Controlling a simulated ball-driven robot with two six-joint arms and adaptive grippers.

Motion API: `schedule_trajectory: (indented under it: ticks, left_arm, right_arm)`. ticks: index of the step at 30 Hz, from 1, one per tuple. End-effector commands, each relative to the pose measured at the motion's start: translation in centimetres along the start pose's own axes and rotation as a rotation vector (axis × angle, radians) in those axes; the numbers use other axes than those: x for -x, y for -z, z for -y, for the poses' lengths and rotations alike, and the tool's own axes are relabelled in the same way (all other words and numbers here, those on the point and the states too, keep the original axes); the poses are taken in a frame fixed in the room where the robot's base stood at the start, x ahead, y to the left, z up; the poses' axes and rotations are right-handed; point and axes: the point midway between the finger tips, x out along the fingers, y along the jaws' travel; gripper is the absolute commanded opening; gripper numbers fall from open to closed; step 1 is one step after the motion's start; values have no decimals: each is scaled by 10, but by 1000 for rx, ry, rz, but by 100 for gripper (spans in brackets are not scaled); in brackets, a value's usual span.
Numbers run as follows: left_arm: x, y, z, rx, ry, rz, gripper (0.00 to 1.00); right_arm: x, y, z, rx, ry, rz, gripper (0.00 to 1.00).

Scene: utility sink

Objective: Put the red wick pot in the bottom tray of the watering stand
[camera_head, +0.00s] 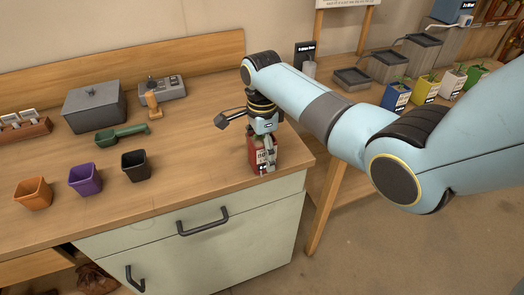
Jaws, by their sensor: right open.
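The red wick pot (257,164) stands on the wooden counter near its front right edge, with a label and some green at its top. My right gripper (265,150) is open and points down over the pot, its fingers at the pot's upper part and partly hiding it. I cannot tell whether they touch it. The watering stand is at the back right, with grey trays stepping up to the right; its bottom tray (352,79) is the lowest and leftmost and looks empty. My left gripper is not in view.
Blue (396,97), yellow (425,90), white (452,82) and green (474,75) pots line the front of the stand. A floor gap separates the surfaces in front.

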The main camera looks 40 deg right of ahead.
Motion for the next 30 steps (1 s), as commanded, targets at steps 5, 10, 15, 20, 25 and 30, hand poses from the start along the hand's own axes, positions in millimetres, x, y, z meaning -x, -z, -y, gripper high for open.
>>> schedule_trajectory:
  ticks: [5, 10, 15, 20, 25, 30]
  left_arm:
    - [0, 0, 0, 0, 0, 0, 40]
    - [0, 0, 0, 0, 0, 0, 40]
    - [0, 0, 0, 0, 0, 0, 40]
    - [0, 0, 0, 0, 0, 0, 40]
    - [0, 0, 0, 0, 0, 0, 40]
    - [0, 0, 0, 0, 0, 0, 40]
  right_arm:
    - [-1, 0, 0, 0, 2, 0, 85]
    - [-1, 0, 0, 0, 2, 0, 70]
    - [-1, 0, 0, 0, 2, 0, 48]
    - [-1, 0, 0, 0, 2, 0, 27]
    - [-1, 0, 1, 0, 3, 0, 11]
    - [1, 0, 1, 0, 3, 0, 11]
